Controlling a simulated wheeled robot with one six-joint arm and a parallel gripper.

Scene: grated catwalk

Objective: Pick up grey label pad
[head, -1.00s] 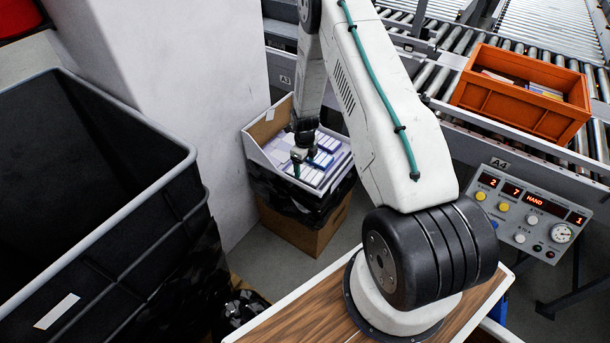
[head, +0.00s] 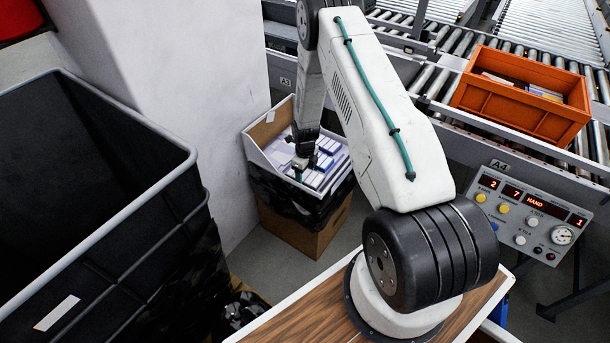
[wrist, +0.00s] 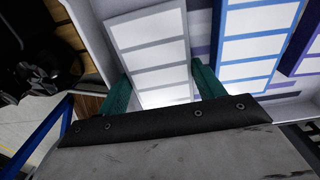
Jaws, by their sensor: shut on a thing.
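The grey label pad (wrist: 148,50) is a white pad with grey bands and a grey edge. In the wrist view it lies between the two teal fingers of my gripper (wrist: 163,88), which is shut on it. In the head view my gripper (head: 306,166) reaches down into the open box (head: 262,158) of label pads; the grey pad is hard to make out there. I cannot tell whether the pad is clear of what lies under it.
A blue-edged pad (wrist: 250,45) lies right beside the grey one, with a purple-edged pad (wrist: 304,50) farther right. The box walls are close around my gripper. A black bin (head: 100,200) stands left, an orange crate (head: 520,105) on the rollers right.

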